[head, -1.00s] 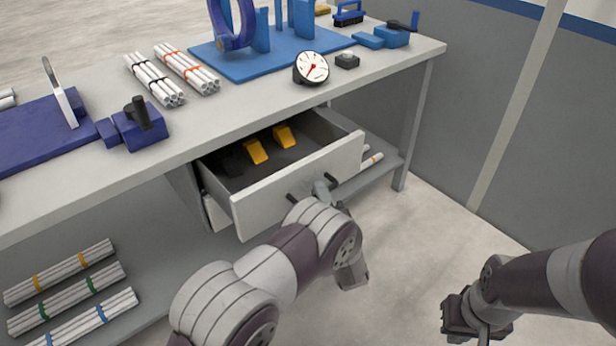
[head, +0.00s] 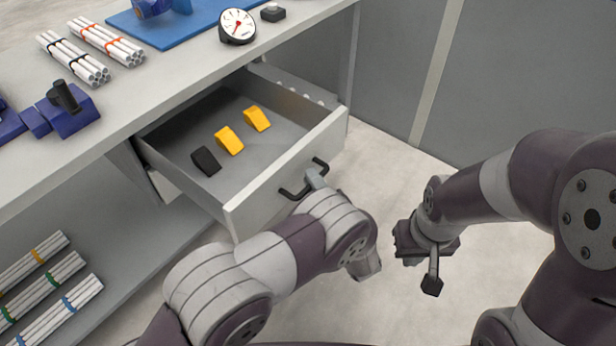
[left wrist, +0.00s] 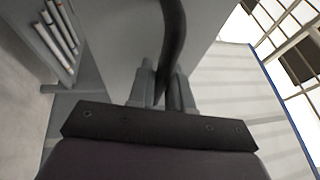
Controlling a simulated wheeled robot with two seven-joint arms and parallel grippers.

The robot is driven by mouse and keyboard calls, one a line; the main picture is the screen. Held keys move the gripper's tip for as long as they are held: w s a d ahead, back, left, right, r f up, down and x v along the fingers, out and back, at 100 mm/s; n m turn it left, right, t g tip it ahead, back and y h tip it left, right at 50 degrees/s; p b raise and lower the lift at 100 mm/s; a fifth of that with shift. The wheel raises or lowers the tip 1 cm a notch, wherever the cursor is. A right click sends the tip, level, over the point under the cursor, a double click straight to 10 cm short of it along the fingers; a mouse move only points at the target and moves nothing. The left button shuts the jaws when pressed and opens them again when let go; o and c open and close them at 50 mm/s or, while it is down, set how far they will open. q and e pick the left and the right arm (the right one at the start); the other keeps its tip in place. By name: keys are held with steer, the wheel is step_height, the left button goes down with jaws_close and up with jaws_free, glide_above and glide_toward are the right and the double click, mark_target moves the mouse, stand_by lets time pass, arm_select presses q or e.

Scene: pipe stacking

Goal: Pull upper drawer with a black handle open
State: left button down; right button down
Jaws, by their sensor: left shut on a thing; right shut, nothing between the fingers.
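The upper drawer (head: 292,176) is pulled well out from under the workbench, and its inside shows. Its black handle (head: 291,194) is on the white front. My left gripper (head: 314,178) is at the handle, its fingertips partly hidden by my wrist. In the left wrist view its two fingers (left wrist: 160,88) are shut on the black handle (left wrist: 175,35). My right gripper (head: 431,272) is shut and empty, hanging over the floor to the right of the drawer.
Two yellow blocks (head: 229,140) and a black block (head: 206,161) lie in the drawer. The workbench top (head: 165,95) carries bundled white pipes (head: 75,58), a dial gauge (head: 237,26) and a blue vise (head: 68,110). More pipe bundles (head: 60,312) lie on the lower shelf. Floor at right is clear.

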arm_select(q)
steer(key=c, duration=1.1)
jaws_free()
steer(key=p+v, duration=0.1)
steer(key=v, duration=1.1)
steer(key=shift+s+d+f, duration=0.15)
steer(key=shift+s+d, duration=0.05)
steer(key=shift+s, duration=0.05)
